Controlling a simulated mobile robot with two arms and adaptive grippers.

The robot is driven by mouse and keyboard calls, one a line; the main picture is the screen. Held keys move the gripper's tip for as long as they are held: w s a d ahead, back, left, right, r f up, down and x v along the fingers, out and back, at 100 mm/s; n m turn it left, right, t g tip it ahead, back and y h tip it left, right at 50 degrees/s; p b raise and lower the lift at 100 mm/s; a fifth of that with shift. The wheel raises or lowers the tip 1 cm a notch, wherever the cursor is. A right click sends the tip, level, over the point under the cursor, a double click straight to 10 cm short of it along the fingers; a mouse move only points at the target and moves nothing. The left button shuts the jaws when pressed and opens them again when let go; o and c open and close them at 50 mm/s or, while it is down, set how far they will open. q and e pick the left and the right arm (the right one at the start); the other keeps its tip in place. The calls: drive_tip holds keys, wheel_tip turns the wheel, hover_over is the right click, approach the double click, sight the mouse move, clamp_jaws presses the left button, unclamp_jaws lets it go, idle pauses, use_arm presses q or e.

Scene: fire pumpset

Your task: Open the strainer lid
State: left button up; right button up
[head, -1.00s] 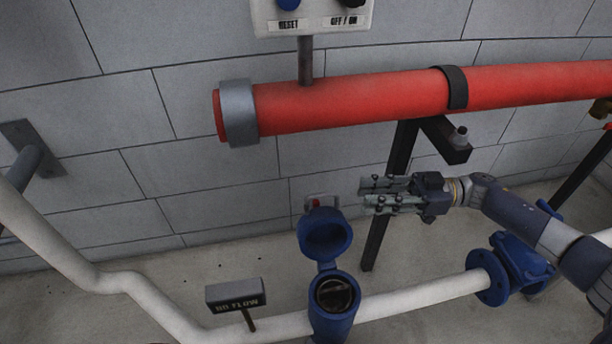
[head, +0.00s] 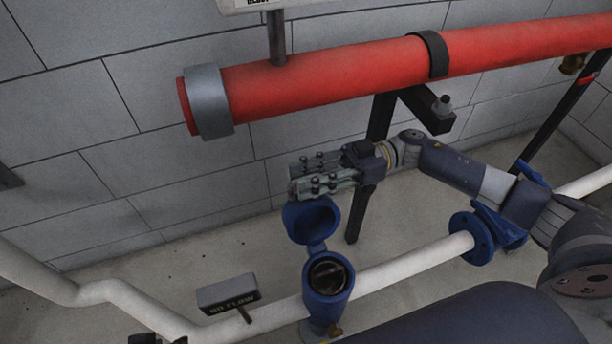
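The blue strainer (head: 327,307) stands on the white pipe at the lower middle of the head view. Its round blue lid (head: 311,220) is swung up and back on the hinge, and the dark inside of the opening shows. My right gripper (head: 294,180) reaches in from the right, with its fingers pointing left just above and behind the lid's top edge. I cannot tell whether it touches the lid. Its fingers lie close together and hold nothing that I can see; their gap is unclear. My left gripper is not clearly in view.
A red pipe (head: 340,85) with grey and black bands runs above. A dark support post (head: 366,200) stands behind my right gripper. A white pipe (head: 415,262) leads to a blue flange (head: 472,238). A small sign (head: 228,293) stands left of the strainer. Dark shapes at the bottom left edge are unclear.

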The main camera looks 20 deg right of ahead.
drive_tip(key=shift+a, duration=0.25)
clamp_jaws()
drive_tip(key=shift+r, duration=0.1)
